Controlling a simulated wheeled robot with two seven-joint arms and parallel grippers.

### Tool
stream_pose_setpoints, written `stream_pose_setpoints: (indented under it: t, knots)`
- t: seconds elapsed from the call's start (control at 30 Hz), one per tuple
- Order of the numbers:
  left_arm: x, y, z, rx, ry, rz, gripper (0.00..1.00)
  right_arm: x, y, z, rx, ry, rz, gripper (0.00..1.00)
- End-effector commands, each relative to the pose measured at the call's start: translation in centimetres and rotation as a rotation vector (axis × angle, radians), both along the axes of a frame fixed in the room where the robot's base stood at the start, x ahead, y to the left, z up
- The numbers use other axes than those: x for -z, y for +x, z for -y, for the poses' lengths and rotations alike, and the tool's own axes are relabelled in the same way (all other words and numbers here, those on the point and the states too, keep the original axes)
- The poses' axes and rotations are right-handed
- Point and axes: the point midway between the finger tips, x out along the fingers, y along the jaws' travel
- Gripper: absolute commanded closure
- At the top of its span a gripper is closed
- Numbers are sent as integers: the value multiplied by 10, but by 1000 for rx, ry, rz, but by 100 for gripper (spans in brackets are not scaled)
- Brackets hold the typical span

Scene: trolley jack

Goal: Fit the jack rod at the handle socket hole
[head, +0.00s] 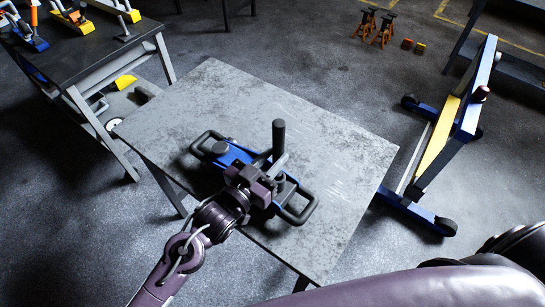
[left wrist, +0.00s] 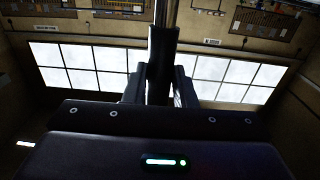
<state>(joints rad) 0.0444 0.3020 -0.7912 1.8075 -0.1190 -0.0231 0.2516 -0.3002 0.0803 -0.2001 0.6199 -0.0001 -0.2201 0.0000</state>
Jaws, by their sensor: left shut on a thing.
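The blue trolley jack (head: 236,155) lies on the grey metal table, with dark loop handles at both ends. My left gripper (head: 270,172) is over the near right part of the jack and is shut on the jack rod (head: 278,136). The rod's thick dark end stands roughly upright above the gripper. In the left wrist view the rod (left wrist: 164,50) runs up from between the two fingers (left wrist: 160,88), with a grey shaft at the top edge. The handle socket hole is hidden behind the gripper, so I cannot tell whether the rod touches it. My right gripper is not in view.
The table top (head: 330,150) is bare around the jack. A blue and yellow wheeled frame (head: 440,140) stands to the right. A second table (head: 85,50) with jacks stands at the upper left. Orange axle stands (head: 376,25) are on the floor behind.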

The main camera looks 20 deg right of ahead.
Motion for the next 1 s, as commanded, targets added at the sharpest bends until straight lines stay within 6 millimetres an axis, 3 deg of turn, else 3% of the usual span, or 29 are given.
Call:
stream_pose_setpoints:
  t: [0.57, 1.0]
  knots:
    - [-1, 0, 0, 0, -2, 2, 100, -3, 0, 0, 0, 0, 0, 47]
    - [9, 0, 0, 0, -2, 2, 100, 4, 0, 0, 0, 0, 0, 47]
